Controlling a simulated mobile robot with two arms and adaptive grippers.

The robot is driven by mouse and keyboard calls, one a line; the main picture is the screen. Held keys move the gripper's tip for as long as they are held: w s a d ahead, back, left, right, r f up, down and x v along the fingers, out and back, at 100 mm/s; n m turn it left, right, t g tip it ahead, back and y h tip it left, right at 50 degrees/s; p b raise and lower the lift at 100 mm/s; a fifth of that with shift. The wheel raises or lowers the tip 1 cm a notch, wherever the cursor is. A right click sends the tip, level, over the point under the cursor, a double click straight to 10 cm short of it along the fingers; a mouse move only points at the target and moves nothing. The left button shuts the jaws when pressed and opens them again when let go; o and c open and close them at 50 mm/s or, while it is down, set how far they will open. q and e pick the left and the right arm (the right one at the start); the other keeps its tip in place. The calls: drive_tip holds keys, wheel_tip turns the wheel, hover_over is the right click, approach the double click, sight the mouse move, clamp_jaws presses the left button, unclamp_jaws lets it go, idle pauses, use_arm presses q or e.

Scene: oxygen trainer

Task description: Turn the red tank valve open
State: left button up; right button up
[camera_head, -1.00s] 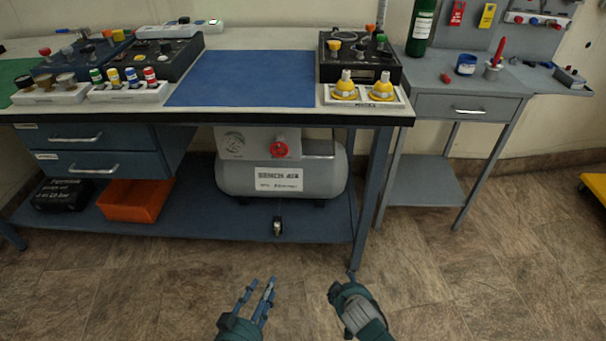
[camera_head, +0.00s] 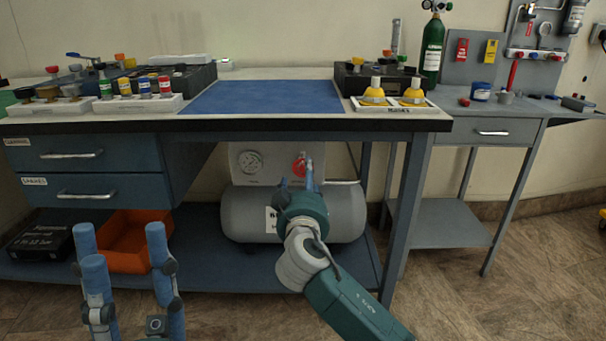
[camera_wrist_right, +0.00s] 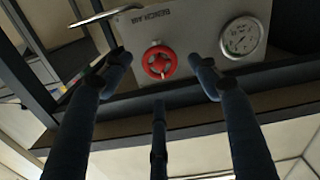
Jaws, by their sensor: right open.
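The red valve wheel (camera_head: 300,165) is on the light panel above the grey tank (camera_head: 236,212), under the bench. In the right wrist view the valve wheel (camera_wrist_right: 159,62) shows between my spread fingertips, beside a round gauge (camera_wrist_right: 243,37). My right gripper (camera_head: 298,178) is open and empty. It is in front of the panel, and its fingers partly cover the valve in the head view. The wrist view does not show contact. My left gripper (camera_head: 122,243) is open and empty at the lower left, in front of the bench.
The bench top (camera_head: 330,124) overhangs the tank, with a leg (camera_head: 403,220) at its right. An orange bin (camera_head: 128,250) and a black case (camera_head: 40,238) sit on the lower shelf. A side table (camera_head: 470,125) stands at right. Floor at lower right is clear.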

sight(303, 169)
drive_tip(key=w+b, duration=0.1)
drive_tip(key=w, duration=0.5)
drive_tip(key=shift+w, duration=0.2)
drive_tip(key=shift+c, duration=0.2)
drive_tip(key=c, duration=1.1)
